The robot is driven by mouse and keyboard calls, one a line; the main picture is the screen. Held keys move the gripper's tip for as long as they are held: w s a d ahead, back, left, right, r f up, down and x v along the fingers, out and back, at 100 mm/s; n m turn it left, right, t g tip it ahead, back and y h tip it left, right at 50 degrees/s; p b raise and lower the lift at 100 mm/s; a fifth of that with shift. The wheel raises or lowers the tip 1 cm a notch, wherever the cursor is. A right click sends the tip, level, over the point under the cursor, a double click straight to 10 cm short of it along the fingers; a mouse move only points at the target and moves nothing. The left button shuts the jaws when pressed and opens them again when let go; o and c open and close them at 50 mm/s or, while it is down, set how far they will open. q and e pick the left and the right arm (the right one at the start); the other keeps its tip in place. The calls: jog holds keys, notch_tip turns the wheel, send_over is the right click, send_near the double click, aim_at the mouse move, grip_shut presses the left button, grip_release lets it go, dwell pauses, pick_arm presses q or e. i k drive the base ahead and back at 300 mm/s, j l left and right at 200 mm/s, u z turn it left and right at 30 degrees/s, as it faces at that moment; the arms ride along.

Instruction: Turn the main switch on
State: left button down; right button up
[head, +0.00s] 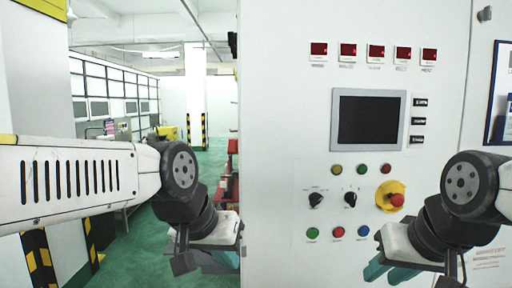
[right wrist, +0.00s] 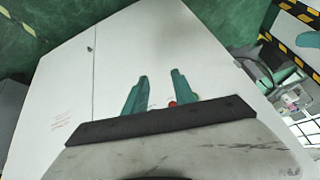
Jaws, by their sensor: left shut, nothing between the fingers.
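A white control cabinet (head: 280,130) fills the right half of the head view. Two black rotary switches (head: 316,200) and (head: 350,199) sit side by side on it; their labels are too small to read, so I cannot tell which is the main switch. A red mushroom button (head: 396,200) on a yellow base is to their right. My right gripper (head: 388,272) is below the red button, in front of the panel; its teal fingers stand apart and empty in the right wrist view (right wrist: 160,76). My left gripper (head: 228,260) is shut and empty, left of the cabinet's switches.
A dark screen (head: 370,119) and several red displays (head: 376,52) are above the switches. Small coloured buttons (head: 338,232) lie in rows above and below them. A framed board (head: 498,95) hangs at the far right. Green floor (head: 140,240) lies open to the left.

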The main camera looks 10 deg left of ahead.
aim_at(233, 144)
jog(key=j+z, duration=0.1)
jog(key=j, duration=1.2)
jog(key=l+z, duration=0.1)
jog(key=j+u, duration=0.1)
